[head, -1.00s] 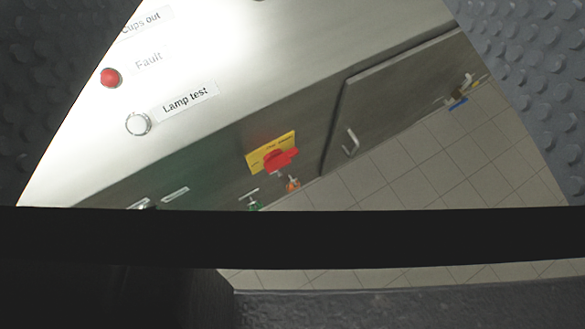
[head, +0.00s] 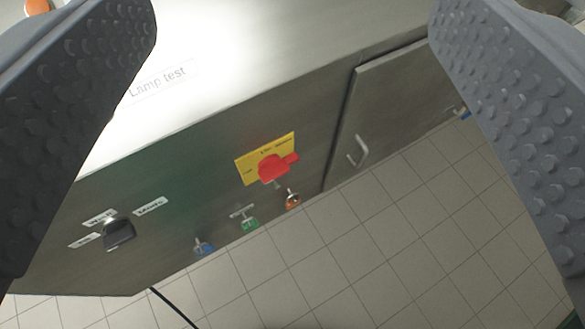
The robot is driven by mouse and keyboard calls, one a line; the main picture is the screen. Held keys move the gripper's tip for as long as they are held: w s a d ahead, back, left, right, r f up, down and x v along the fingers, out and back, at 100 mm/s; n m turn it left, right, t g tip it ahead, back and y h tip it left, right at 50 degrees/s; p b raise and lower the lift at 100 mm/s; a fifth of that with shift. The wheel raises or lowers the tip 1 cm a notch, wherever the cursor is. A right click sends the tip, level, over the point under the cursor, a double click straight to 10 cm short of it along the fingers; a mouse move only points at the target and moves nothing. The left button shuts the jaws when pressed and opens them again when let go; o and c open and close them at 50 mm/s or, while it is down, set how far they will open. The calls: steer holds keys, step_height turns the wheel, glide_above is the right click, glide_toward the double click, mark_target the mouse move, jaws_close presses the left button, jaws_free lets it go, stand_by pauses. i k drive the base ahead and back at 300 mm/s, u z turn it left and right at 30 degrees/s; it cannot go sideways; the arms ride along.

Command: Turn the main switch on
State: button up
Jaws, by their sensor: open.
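The main switch is a red rotary handle (head: 274,168) on a yellow plate (head: 246,173), on the dark front face of the machine (head: 190,165). It shows in the middle of the head view, tilted with the picture. The plate's lettering is too small to read surely. My gripper (head: 295,120) is open and empty, with one grey studded finger at the left and one at the right. The switch appears between the fingers but farther off, and neither finger touches it.
A black selector knob (head: 119,233) sits lower left on the same face. A cabinet door with a handle (head: 359,151) is to the right. The tiled floor (head: 400,250) looks clear; a dark cable (head: 175,308) crosses it.

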mark_target(272, 167)
steer(key=u, duration=0.5)
steer(key=k, duration=1.3)
steer(key=u, duration=0.8)
steer(key=i, duration=1.1)
steer(key=z, duration=0.45)
